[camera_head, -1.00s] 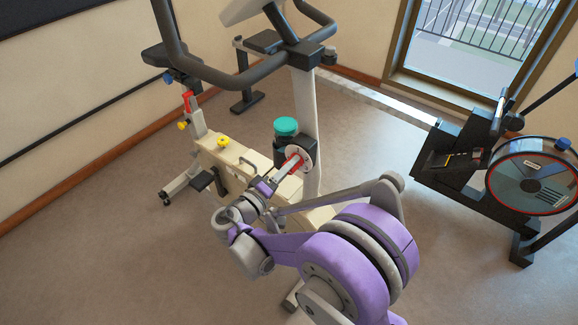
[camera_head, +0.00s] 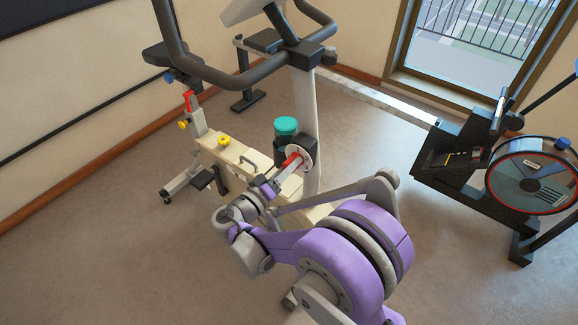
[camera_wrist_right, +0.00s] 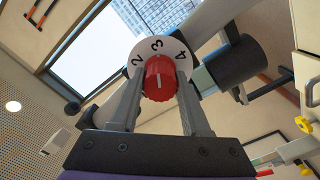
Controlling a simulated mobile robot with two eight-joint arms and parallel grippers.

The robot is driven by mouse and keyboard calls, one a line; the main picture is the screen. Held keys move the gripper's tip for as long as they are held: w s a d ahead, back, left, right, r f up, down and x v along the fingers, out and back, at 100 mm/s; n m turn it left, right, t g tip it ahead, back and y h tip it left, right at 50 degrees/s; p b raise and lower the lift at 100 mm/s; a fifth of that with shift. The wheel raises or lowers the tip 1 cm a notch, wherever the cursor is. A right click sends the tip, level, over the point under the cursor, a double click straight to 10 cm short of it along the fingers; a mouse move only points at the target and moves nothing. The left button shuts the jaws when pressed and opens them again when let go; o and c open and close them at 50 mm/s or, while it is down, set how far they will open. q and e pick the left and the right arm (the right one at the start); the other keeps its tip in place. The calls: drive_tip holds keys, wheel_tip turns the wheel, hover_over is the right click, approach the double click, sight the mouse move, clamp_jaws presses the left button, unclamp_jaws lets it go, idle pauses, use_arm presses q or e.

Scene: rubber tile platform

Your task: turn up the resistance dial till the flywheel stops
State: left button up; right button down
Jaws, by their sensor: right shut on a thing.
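The red resistance dial (camera_wrist_right: 160,78) sits on a white round plate (camera_wrist_right: 178,50) on the exercise bike's post. The numbers 2, 3 and 4 show on the plate, with 3 near the top. My right gripper (camera_wrist_right: 160,90) has its two fingers on either side of the dial and is shut on it. In the head view the right gripper (camera_head: 283,170) reaches the dial (camera_head: 294,161) from the front left. The bike (camera_head: 238,165) has a cream body; I cannot make out its flywheel or whether it turns. My left gripper is not in view.
A teal-lidded bottle (camera_head: 285,126) stands beside the dial. The bike's dark handlebar (camera_head: 225,78) arches above. A rowing machine (camera_head: 470,150) with a round fan stands at the right. Open floor (camera_head: 90,265) lies at the left.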

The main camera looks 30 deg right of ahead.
drive_tip(key=shift+c, duration=1.9)
unclamp_jaws()
drive_tip(key=v, duration=1)
drive_tip(key=shift+s+a, duration=0.15)
drive_tip(key=shift+a, duration=0.25)
